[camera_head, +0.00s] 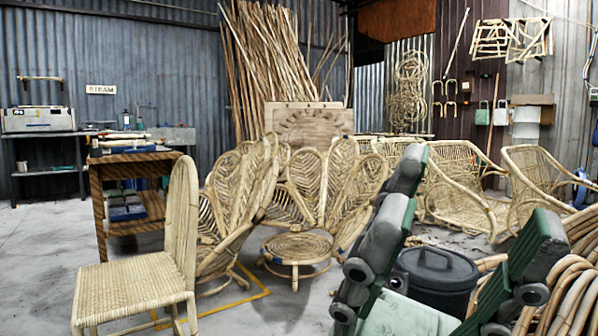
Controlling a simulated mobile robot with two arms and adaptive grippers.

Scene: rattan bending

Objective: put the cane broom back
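I cannot make out a cane broom for certain. A thin upright stick (492,118) leans by the dark wall panel at the back right, but its lower end is hidden behind cane furniture. My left arm's green and grey parts rise at centre right. My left gripper (408,168) seems to be at their upper end, in front of the cane seats, and its fingers are not clear. I see nothing held there. My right arm shows at the lower right, and I cannot make out its fingers.
A cane chair (130,288) stands at front left, with peacock-backed cane chairs (300,190) and a round low stool (296,248) behind it. A black lidded bin (437,272) is between my arms. Coiled rattan (572,296) lies at the right. Grey floor is open at the left.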

